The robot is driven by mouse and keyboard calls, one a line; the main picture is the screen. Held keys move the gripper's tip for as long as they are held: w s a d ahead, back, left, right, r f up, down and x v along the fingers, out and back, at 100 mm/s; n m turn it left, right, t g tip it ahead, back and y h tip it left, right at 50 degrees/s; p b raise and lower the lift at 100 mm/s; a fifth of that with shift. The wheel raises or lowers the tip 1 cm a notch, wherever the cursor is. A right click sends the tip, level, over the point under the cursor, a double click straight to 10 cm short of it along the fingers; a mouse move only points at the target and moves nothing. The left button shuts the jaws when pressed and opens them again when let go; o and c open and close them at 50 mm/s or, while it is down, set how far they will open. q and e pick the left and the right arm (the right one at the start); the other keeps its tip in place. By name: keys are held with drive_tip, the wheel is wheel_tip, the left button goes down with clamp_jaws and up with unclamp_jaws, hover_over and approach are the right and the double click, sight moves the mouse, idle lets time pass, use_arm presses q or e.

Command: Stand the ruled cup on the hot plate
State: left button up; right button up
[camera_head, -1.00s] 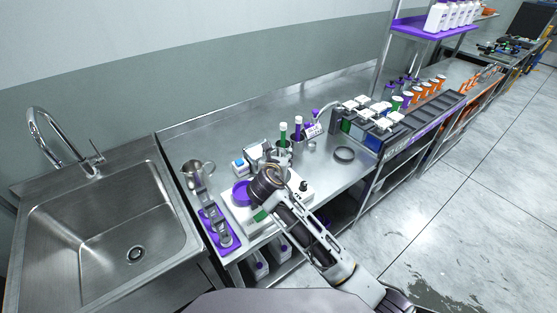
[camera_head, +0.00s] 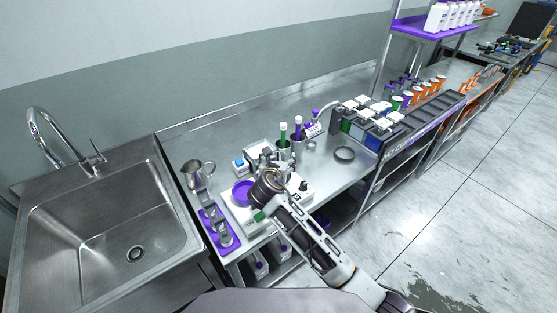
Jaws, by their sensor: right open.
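The hot plate is a white device with a round purple top (camera_head: 242,193) on the steel bench, left of my right gripper. Its white body (camera_head: 232,214) is partly covered by my right arm. My right gripper (camera_head: 264,158) is open and reaches over the device from the lower right, its fingers pointing towards the back of the bench. A grey metallic shape shows at the fingers, but I cannot tell whether it is the ruled cup. I cannot clearly pick out the ruled cup. My left gripper is not in view.
A steel holder (camera_head: 284,150) has green and purple items behind the gripper. The back of the bench is clear.

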drive_tip(key=shift+s+r, duration=0.1)
drive_tip(key=v, duration=1.2)
idle(2.5)
